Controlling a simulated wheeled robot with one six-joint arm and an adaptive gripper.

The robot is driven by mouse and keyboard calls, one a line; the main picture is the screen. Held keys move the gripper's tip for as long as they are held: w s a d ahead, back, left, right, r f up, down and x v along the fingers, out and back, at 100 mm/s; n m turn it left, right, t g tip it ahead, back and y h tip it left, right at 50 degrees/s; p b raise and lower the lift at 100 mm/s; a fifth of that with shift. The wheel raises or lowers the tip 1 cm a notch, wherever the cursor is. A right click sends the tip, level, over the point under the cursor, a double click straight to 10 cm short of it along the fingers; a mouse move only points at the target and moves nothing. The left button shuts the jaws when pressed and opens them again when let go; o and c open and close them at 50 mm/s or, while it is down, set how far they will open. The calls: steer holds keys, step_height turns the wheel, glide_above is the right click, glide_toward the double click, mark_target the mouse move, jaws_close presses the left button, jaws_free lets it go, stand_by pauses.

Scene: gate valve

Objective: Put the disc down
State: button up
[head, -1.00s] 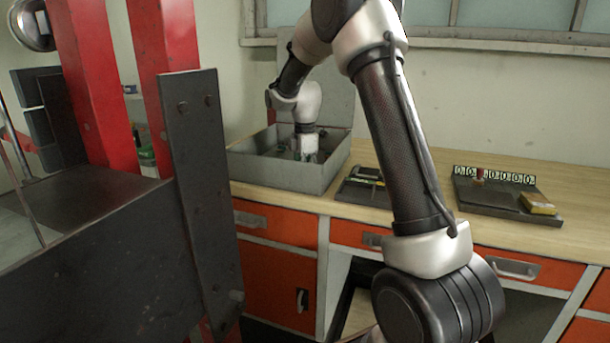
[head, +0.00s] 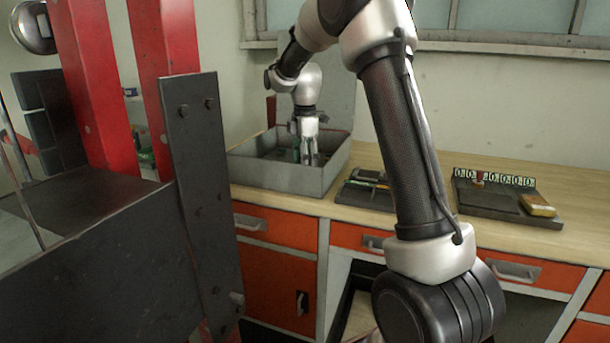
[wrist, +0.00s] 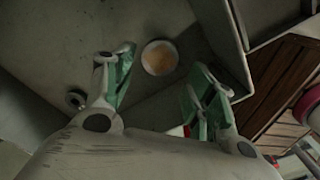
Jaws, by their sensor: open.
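My gripper (head: 308,155) points down into the open grey metal box (head: 262,178) on the workbench. In the wrist view, my gripper (wrist: 165,72) has its green-padded fingers spread apart with nothing between them. A small round disc (wrist: 159,57) with a pale rim and a tan middle lies on the grey box floor, beyond the fingertips and apart from both. The disc cannot be made out in the head view, where the box wall and my gripper hide most of the box floor.
A small dark ring (wrist: 76,98) lies left of the fingers. Right of the box are a dark tray (head: 362,190) with small items and a black board (head: 500,205) with number tags and a yellow block (head: 538,205). A red and black frame (head: 195,190) stands at the left.

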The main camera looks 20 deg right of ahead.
steer(key=s+r+m+t, duration=0.1)
steer(key=s+r+m, duration=0.3)
steer(key=s+r, duration=0.65)
steer(key=s+f+m+t, duration=0.3)
steer(key=s+m, duration=0.9)
steer(key=s, duration=1.3)
steer(key=shift+s+m, duration=0.3)
steer(key=shift+m, duration=0.1)
steer(key=shift+a+r, duration=0.1)
